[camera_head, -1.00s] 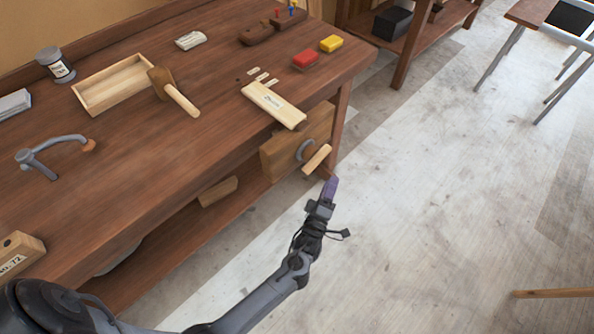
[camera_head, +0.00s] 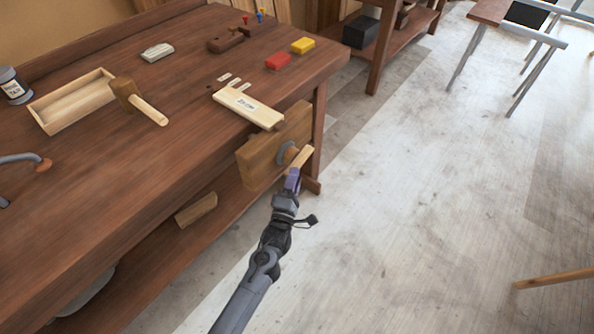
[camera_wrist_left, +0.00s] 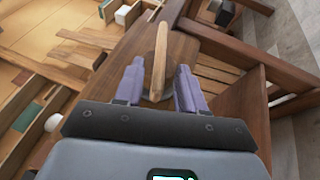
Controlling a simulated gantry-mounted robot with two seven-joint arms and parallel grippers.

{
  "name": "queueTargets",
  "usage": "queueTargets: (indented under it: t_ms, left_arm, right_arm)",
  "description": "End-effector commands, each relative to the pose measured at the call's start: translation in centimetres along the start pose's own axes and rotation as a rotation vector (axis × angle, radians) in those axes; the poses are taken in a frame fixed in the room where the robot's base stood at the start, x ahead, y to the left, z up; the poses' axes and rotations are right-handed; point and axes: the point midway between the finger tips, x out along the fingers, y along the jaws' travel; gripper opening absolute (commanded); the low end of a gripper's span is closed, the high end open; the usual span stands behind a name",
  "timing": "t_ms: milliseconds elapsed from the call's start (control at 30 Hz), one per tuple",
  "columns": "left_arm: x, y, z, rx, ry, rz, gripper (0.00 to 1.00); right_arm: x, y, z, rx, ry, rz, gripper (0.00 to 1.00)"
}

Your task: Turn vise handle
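The wooden vise (camera_head: 262,161) is fixed to the bench's front near its right end. Its light wooden handle bar (camera_head: 301,157) sticks out at a tilt from a grey round screw (camera_head: 287,152). My left gripper (camera_head: 293,178) has purple fingers and is at the handle's lower end. In the left wrist view the handle (camera_wrist_left: 160,58) lies between the two spread fingers of the left gripper (camera_wrist_left: 160,68), with gaps on both sides. That gripper is open. The handle's lower part is partly hidden by the gripper in the head view. My right gripper is not in view.
On the bench (camera_head: 150,190) are a mallet (camera_head: 140,103), a wooden tray (camera_head: 50,124), a labelled light board (camera_head: 247,107), and red (camera_head: 278,62) and yellow (camera_head: 303,46) blocks. A wood block (camera_head: 196,210) lies on the lower shelf.

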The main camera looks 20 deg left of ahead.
Motion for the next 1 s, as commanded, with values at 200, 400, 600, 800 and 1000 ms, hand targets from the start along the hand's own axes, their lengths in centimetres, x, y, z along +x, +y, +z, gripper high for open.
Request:
queueTargets:
  t_ms: [200,400,600,800,1000]
  left_arm:
    - [2.6,-0.1,0.0,0.002,0.000,0.001,0.39]
    - [3.4,-0.1,0.0,0.002,0.000,-0.001,0.39]
    - [3.5,0.0,0.0,0.001,0.000,-0.001,0.39]
    - [3.5,0.0,0.0,0.001,0.000,-0.001,0.19]
    - [3.5,0.0,0.0,0.001,0.000,0.000,0.00]
  right_arm:
    - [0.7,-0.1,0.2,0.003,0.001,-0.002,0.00]
    - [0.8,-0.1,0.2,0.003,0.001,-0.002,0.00]
    - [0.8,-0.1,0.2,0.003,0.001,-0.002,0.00]
    - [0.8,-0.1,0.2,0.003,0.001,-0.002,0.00]
    - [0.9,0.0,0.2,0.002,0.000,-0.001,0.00]
